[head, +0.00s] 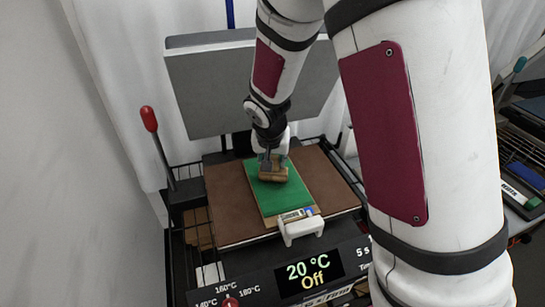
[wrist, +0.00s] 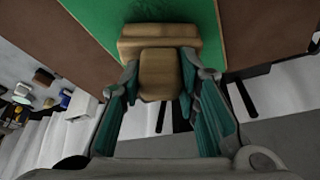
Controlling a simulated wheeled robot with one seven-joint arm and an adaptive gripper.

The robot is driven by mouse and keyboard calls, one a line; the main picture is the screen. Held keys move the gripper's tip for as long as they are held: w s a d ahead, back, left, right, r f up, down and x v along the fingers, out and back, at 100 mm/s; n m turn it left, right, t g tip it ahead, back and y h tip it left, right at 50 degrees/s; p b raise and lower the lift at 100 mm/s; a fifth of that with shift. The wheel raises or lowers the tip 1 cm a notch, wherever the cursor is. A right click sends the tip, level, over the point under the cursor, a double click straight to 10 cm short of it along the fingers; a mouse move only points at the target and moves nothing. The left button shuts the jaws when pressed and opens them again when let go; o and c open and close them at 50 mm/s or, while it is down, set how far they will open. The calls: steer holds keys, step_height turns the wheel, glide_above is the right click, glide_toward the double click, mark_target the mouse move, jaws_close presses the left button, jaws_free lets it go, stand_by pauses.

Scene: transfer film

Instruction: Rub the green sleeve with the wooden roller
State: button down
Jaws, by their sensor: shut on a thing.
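The green sleeve (head: 290,197) lies lengthwise on the brown platen of a heat press in the head view. A tan border shows along its edges. It also fills the top middle of the wrist view (wrist: 90,22). My gripper (head: 268,163) is at the far part of the sleeve, shut on the wooden roller (head: 274,175). In the wrist view my gripper (wrist: 160,85) has its teal-padded fingers on both sides of the roller's block (wrist: 160,72). The roller's wider end lies over the green surface. I cannot tell whether it touches.
The brown platen (head: 228,200) is bare on both sides of the sleeve. The grey upper plate (head: 205,90) stands raised behind. A red-knobbed lever (head: 150,120) rises at the left. A white clamp-like piece (head: 301,229) sits at the sleeve's near end. The display (head: 309,271) reads 20 °C, Off.

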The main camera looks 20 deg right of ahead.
mark_target(284, 175)
steer(key=shift+s+p, duration=0.95)
steer(key=shift+s, duration=0.8)
steer(key=shift+d+f, duration=0.3)
steer(key=shift+d, duration=0.15)
steer(key=shift+w+r+b, duration=0.1)
steer(key=shift+w+b, duration=1.6)
steer(key=shift+w, duration=2.05)
steer(key=shift+d+r, duration=0.25)
steer(key=shift+d, duration=0.15)
steer(key=shift+s+p, duration=1)
steer(key=shift+s, duration=0.45)
steer(key=shift+s+f+p, duration=0.15)
steer(key=shift+s+p, duration=0.6)
steer(key=shift+s, duration=0.45)
steer(key=shift+s+f+p, duration=0.15)
steer(key=shift+s+p, duration=0.55)
steer(key=shift+s, duration=0.45)
steer(key=shift+s+f, duration=0.1)
steer(key=shift+f, duration=0.05)
